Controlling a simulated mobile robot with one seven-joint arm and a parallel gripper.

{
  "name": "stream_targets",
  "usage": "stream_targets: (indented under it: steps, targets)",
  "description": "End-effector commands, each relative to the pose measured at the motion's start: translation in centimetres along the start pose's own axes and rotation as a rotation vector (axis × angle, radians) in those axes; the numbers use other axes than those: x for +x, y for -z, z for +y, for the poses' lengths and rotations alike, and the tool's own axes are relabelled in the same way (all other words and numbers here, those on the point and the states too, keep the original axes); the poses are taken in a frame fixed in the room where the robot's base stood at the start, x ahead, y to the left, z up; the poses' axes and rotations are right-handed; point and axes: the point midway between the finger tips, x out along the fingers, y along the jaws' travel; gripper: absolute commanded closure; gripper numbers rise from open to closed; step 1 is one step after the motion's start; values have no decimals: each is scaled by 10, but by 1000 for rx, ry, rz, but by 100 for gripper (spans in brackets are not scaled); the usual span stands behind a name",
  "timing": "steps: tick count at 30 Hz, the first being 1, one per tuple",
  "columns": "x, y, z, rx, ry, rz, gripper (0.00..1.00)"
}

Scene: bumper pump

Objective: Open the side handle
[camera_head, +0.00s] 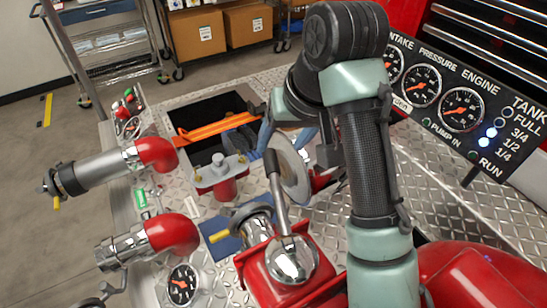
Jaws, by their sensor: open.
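A chrome lever (279,205) with a black grip rises from a round chrome hub (291,259) on a red valve body (262,285), at the lower middle of the head view. It stands nearly upright in the picture; I take it as the side handle, though I cannot be sure. My gripper (285,137) hangs at the end of my folded arm, just beyond the top of the grip. Its jaws are open but mostly hidden by my wrist. I cannot tell whether they touch the lever. A silver disc (294,178) shows right behind the lever.
Two red-ended metal pipes (95,170) (140,243) stick out at left. A black open bin (205,115) with orange tools lies behind. A gauge panel (445,95) stands at right. A red rounded body (480,275) is at lower right. Bare diamond plate (420,190) lies right of my arm.

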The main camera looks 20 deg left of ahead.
Motion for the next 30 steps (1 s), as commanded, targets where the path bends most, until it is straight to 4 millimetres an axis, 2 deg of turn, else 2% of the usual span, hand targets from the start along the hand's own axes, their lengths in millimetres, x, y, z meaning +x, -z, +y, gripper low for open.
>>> stream_targets:
  steps: [1, 6, 12, 18, 25, 26, 30]
  targets:
    - [14, -2, -1, 1, 4, -4, 33]
    - [46, 0, 0, 2, 0, -3, 33]
    - [75, 0, 0, 1, 0, 0, 33]
    - [86, 1, 1, 1, -2, 3, 33]
    - [87, 1, 0, 0, -2, 3, 33]
    - [87, 1, 0, 0, -2, 3, 35]
    - [87, 1, 0, 0, -2, 3, 60]
